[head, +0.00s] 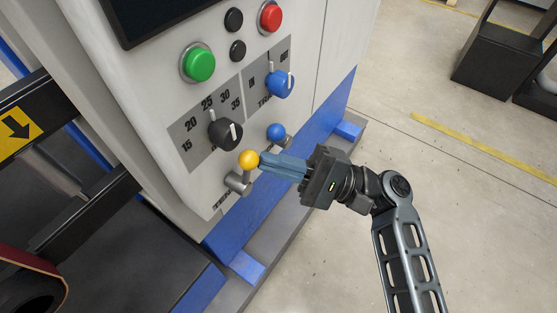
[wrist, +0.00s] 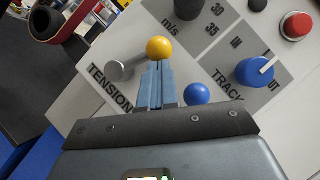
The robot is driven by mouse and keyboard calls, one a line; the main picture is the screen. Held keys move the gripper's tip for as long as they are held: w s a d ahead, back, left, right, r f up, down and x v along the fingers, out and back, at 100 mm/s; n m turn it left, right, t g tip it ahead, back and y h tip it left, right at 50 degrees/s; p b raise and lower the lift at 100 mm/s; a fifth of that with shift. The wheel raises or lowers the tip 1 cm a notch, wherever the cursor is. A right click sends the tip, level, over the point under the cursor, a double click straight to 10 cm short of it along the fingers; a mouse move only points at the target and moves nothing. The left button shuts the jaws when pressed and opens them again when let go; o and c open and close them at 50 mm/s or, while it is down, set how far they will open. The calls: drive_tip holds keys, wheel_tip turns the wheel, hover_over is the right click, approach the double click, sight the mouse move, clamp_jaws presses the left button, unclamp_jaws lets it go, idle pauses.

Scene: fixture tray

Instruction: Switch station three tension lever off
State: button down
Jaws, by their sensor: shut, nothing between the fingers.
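The tension lever has a yellow ball knob (head: 249,160) on a short metal stem that rises from a grey metal pivot (head: 238,182) low on the machine's panel. In the wrist view the yellow knob (wrist: 159,48) is right at my fingertips, with the metal pivot (wrist: 119,69) to its left by the TENSION label (wrist: 111,88). My gripper (head: 264,163) is shut and empty, with its blue-grey fingertips at the right side of the knob. I cannot tell whether they touch it.
A blue ball knob (head: 276,132) sits just above my fingers. A black speed dial (head: 225,131), a blue TRACK selector (head: 280,84), a green button (head: 198,63) and a red button (head: 270,17) are higher on the panel. Open floor lies to the right.

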sight(257, 165)
drive_tip(key=n+h, duration=0.1)
drive_tip(key=n, duration=0.1)
drive_tip(key=s+a+r+n+g+h+p, duration=0.1)
drive_tip(key=n, duration=0.1)
drive_tip(key=r+n+g, duration=0.1)
drive_tip(key=shift+s+a+r+n+h, duration=0.15)
drive_tip(key=shift+s+n+h, duration=0.2)
drive_tip(key=shift+n+h, duration=0.05)
drive_tip(key=shift+s+a+r+n+h+p, duration=0.1)
drive_tip(key=shift+s+a+n+h+p, duration=0.35)
drive_tip(key=shift+n, duration=0.35)
drive_tip(key=shift+s+a+r+n+h+p, duration=0.1)
drive_tip(key=shift+s+a+n+h+p, duration=0.1)
drive_tip(key=shift+s+n+h+p, duration=0.4)
drive_tip(key=shift+w+n, duration=0.2)
drive_tip(key=shift+n, duration=0.1)
